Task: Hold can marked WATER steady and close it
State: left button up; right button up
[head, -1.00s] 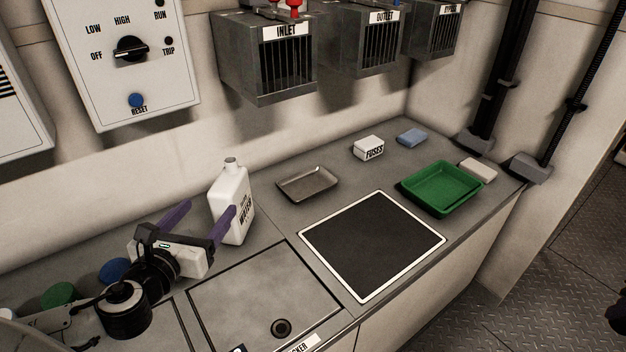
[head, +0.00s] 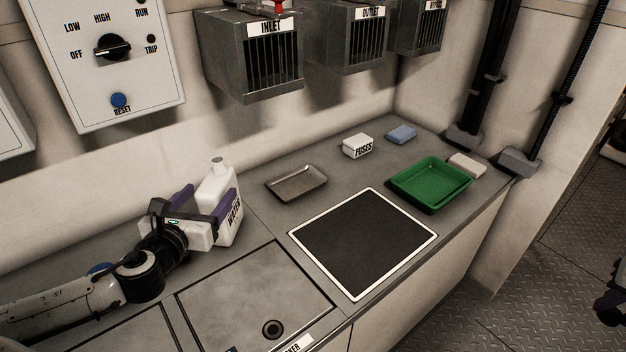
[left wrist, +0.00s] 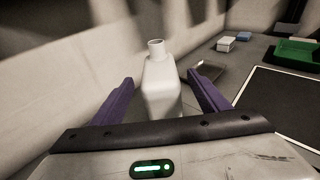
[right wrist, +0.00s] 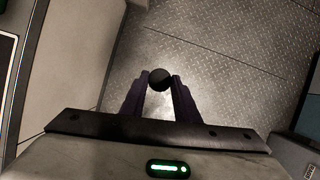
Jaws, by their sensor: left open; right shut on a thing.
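The white can marked WATER (head: 218,182) stands upright on the counter near the wall, its neck uncapped. It also shows in the left wrist view (left wrist: 160,82). Its lettering is partly covered by a finger. My left gripper (head: 211,195) is open, with its purple fingers on either side of the can's body. In the left wrist view (left wrist: 161,80) gaps show between fingers and can. My right gripper (right wrist: 160,84) is shut on a small dark round thing (right wrist: 160,78), which looks like a cap, above the metal floor.
A grey metal tray (head: 297,198), a black mat with a white border (head: 362,243), a green tray (head: 428,205) and a FUSES box (head: 358,147) lie to the right. A blue disc (head: 101,268) is mostly hidden behind my left arm. Cages hang above on the wall.

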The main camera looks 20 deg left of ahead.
pick_arm(q)
jog(key=shift+b+x, duration=0.45)
jog(key=shift+x, duration=2.15)
pick_arm(e)
jog(key=shift+f, duration=0.45)
pick_arm(q)
jog(key=shift+f, duration=0.1)
